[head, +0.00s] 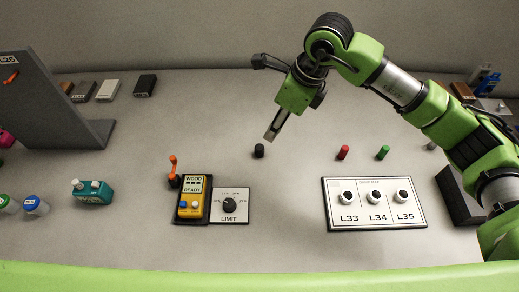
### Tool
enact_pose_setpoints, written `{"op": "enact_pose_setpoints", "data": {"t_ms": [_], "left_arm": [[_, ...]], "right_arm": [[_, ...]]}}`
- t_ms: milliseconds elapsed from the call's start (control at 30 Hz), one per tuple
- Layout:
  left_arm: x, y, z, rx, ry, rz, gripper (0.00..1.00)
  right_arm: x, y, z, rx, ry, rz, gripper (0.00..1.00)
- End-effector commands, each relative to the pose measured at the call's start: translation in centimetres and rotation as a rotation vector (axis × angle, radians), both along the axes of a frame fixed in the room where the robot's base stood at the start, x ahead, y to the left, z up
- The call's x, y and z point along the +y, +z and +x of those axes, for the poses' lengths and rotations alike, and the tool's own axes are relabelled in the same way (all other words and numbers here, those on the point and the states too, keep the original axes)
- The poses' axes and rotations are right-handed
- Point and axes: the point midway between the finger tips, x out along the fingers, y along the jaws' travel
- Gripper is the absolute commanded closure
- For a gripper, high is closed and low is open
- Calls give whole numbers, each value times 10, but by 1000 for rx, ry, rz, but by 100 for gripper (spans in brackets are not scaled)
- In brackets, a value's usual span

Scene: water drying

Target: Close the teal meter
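My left gripper is not in view.
A yellow meter (183,211) marked WOOD READY sits beside a LIMIT dial plate (230,218). A panel (374,214) with knobs L33 to L35 lies right. Blue-lidded (36,204) and green-lidded (8,203) jars stand left of the teal device, and a grey upright board (45,100) behind.

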Motion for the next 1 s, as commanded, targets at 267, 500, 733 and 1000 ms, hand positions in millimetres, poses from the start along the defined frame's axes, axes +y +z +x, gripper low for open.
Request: {"op": "enact_pose_setpoints", "data": {"t_ms": [267, 500, 733, 1000], "left_arm": [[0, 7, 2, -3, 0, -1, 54], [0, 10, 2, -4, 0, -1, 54], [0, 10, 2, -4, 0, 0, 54], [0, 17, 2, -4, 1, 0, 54]], "right_arm": [[14, -48, 5, 7, 1, 0, 61], [22, -77, 10, 2, 1, 0, 61], [23, -80, 10, 1, 1, -1, 61], [30, -91, 12, 4, -1, -1, 61]]}}
